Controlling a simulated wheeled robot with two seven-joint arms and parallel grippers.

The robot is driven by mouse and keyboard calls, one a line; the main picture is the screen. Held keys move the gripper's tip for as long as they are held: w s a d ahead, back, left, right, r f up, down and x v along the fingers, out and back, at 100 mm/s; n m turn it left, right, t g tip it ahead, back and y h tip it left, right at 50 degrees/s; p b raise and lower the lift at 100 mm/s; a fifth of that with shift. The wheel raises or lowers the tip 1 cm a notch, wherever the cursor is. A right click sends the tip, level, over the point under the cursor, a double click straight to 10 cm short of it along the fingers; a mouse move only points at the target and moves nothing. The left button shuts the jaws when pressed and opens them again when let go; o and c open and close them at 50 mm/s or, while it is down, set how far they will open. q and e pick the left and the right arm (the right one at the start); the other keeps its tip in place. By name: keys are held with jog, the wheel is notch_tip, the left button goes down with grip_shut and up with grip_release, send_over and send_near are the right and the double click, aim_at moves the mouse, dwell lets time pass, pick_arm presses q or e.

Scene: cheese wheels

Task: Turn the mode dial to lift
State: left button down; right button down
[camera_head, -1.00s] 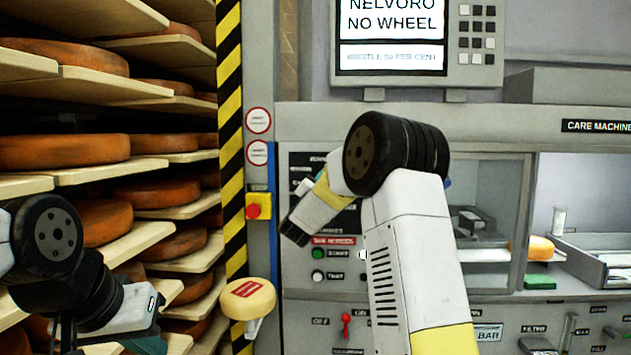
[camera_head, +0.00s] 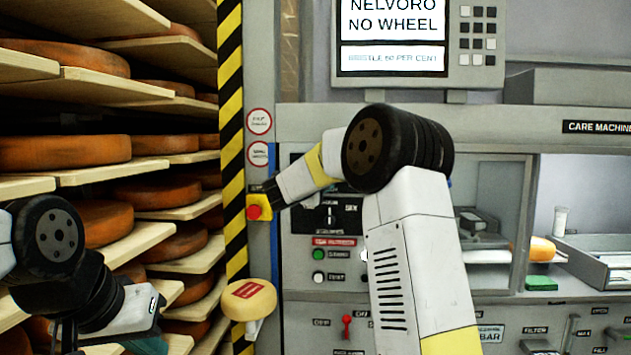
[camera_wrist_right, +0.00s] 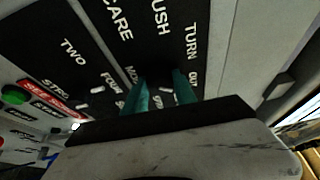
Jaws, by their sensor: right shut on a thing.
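The black control panel (camera_head: 330,214) is on the machine front, left of my right arm. In the right wrist view the panel (camera_wrist_right: 88,25) carries words such as CARE, PUSH, TURN, TWO and FOUR. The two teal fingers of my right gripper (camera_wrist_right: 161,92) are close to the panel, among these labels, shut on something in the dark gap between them. This appears to be the mode dial, whose knob and pointer are hidden. In the head view my right fingertips are hidden. My left gripper (camera_head: 122,318) is low at the left; its fingers are unclear.
A yellow box with a red button (camera_head: 255,211) is just left of my right gripper. Green (camera_head: 318,254) and white (camera_head: 318,277) buttons sit under the panel. Shelves of orange cheese wheels (camera_head: 65,151) stand at left.

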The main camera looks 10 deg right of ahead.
jog(key=m+g+y, duration=0.1)
jog(key=m+y, duration=0.1)
jog(key=m, duration=0.3)
dwell(0.7)
jog(key=c, duration=1)
grip_release()
jog(key=shift+r, duration=0.1)
jog(key=shift+v, duration=3.9)
jog(key=shift+d, duration=0.1)
